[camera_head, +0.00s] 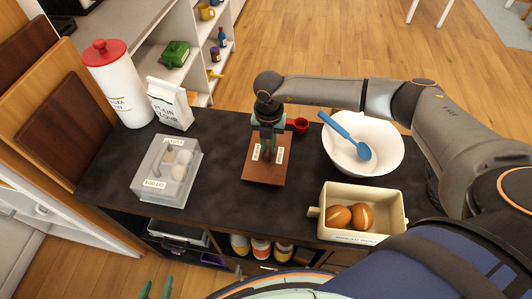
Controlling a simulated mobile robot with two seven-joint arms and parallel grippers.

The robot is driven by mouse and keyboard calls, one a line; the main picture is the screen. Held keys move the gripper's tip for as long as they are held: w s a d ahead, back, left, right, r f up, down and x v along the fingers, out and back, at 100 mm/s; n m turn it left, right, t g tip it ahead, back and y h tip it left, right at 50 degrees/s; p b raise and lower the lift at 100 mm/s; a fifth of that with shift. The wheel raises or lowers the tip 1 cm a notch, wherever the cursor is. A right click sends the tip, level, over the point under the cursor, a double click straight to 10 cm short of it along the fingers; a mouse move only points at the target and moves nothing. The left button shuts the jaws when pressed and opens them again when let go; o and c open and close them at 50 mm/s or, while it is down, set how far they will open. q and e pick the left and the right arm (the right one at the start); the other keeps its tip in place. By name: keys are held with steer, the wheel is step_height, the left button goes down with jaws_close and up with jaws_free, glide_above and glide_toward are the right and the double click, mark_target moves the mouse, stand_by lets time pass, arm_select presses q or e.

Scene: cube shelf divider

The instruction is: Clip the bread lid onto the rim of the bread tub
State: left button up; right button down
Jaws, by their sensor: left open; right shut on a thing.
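The bread lid is a flat brown panel (257,172) with white labels, at the middle of the dark counter. My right gripper (267,147) comes down from above and is shut on it; whether the lid touches the counter I cannot tell. The bread tub (335,226) is a cream, open box with side tabs at the front right, holding brown rolls. A label on its front is partly cut off by my arm. My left gripper (156,288) shows only as two green fingertips at the bottom edge, apart and empty, in front of the counter.
A clear box labelled egg lid (152,184) stands at the left. A white bowl (382,161) with a blue spoon (352,140) is behind the tub. A red scoop (299,125) lies behind the lid. A flour bag (170,105) and pasta canister (113,88) stand back left.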

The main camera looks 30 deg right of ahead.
mark_target(268, 148)
arm_select(q)
steer(key=shift+r+p, duration=0.4)
steer(key=shift+r, duration=0.05)
arm_select(e)
steer(key=shift+r, duration=0.55)
step_height(268, 148, up, 2)
steer(key=shift+r+p, duration=0.25)
steer(key=shift+p, duration=0.8)
steer(key=shift+r+p, duration=0.55)
steer(key=shift+r, duration=0.4)
arm_select(q)
steer(key=shift+r, duration=1.6)
arm_select(e)
steer(key=shift+r, duration=1.2)
steer(key=shift+d, duration=0.1)
